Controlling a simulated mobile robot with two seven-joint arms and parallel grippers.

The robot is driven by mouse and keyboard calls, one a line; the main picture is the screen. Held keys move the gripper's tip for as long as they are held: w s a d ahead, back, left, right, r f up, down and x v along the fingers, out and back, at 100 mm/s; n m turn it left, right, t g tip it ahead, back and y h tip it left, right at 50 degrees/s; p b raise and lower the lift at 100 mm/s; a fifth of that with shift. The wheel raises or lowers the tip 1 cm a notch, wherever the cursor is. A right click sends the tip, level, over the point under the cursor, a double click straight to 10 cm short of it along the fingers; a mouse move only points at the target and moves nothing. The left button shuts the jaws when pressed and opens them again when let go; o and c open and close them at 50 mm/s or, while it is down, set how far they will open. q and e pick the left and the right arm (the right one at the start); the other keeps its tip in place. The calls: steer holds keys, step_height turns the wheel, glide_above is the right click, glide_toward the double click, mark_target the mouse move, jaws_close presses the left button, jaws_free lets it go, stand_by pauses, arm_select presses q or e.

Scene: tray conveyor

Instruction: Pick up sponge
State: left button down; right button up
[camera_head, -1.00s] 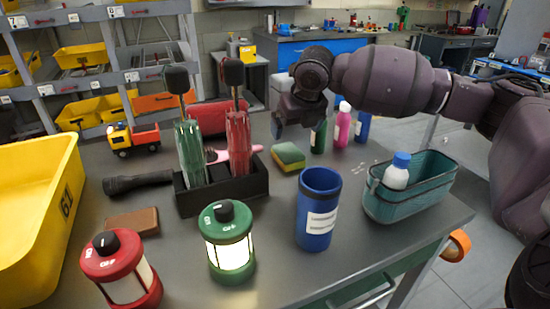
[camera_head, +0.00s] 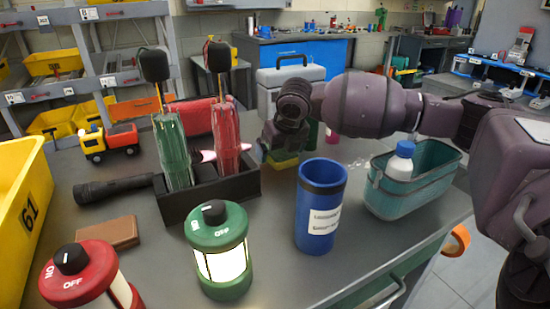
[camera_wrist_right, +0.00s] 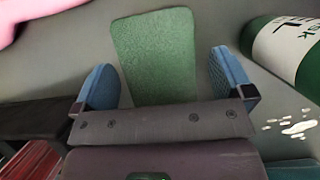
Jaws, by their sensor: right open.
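The sponge (camera_head: 284,163) lies on the grey table behind the blue cup, and my right gripper hides most of it in the head view. Its green top (camera_wrist_right: 155,50) shows in the right wrist view, reaching in between the two blue fingertips. My right gripper (camera_head: 278,150) is over the sponge, pointing down. In the wrist view the right gripper (camera_wrist_right: 164,80) is open, with one finger on each side of the sponge and a gap to both. My left gripper is not in view.
A black holder (camera_head: 208,194) with red and green items stands left of the gripper. The blue cup (camera_head: 320,205) and the teal basket (camera_head: 412,200) with a white bottle stand in front and to the right. A green bottle (camera_wrist_right: 288,48) lies close beside the right finger.

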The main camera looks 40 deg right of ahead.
steer(key=shift+w+f, duration=0.15)
steer(key=shift+f, duration=0.2)
steer(key=shift+r, duration=0.15)
steer(key=c, duration=1)
arm_select(q)
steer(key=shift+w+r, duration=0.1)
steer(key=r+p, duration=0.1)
steer(key=p, duration=0.1)
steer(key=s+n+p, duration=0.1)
steer(key=p, duration=0.2)
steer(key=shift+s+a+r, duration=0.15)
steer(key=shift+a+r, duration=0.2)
arm_select(e)
step_height(320, 180, up, 20)
